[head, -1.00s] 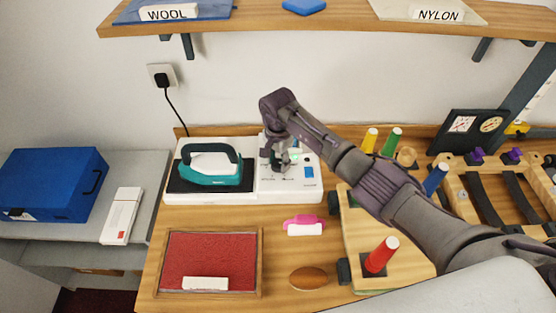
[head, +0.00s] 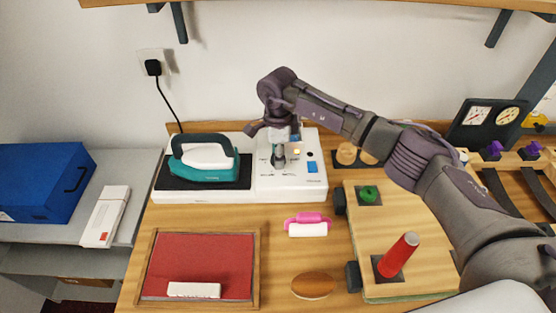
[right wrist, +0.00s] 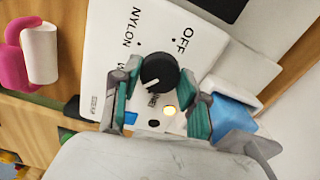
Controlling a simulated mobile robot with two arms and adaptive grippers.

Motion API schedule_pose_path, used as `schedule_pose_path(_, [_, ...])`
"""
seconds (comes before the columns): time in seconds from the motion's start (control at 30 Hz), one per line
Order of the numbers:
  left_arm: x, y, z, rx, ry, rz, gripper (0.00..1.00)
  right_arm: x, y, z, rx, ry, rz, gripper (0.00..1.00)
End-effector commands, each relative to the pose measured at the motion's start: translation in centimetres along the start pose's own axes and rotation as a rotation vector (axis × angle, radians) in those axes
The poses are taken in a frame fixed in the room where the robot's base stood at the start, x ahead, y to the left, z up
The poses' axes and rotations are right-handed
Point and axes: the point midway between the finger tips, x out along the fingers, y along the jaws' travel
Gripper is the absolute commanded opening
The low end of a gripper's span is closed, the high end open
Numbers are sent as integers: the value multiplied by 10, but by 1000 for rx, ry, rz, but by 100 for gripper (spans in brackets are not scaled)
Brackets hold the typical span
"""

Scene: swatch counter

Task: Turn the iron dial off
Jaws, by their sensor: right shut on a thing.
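The iron dial (right wrist: 158,72) is a round black knob with a white pointer mark, on a white control panel (right wrist: 105,65). The mark points to the lower left, toward a label partly hidden by a finger, away from the word OFF. My right gripper (right wrist: 160,92) is shut on the dial, with its teal-padded fingers on either side. In the head view my right gripper (head: 279,150) hangs over the panel and mostly hides the dial. My left gripper is out of view.
A blue button (head: 312,167) is right of the dial. A pink-and-white roller (head: 308,225), a brown oval (head: 314,285) and a red-lined tray (head: 254,280) lie in front. A red cone (head: 398,256) stands on a wooden board at the right.

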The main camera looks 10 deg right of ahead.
Motion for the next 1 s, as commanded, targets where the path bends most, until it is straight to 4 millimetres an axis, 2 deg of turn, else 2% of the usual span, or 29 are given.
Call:
schedule_pose_path(0.03, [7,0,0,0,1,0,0,3,0,-1,43,2,-2,9])
schedule_pose_path(0.3, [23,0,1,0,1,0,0,2,-1,-1,301,2,-2,9])
schedule_pose_path(1.0, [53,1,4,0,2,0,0,1,0,-1,966,0,-1,9])
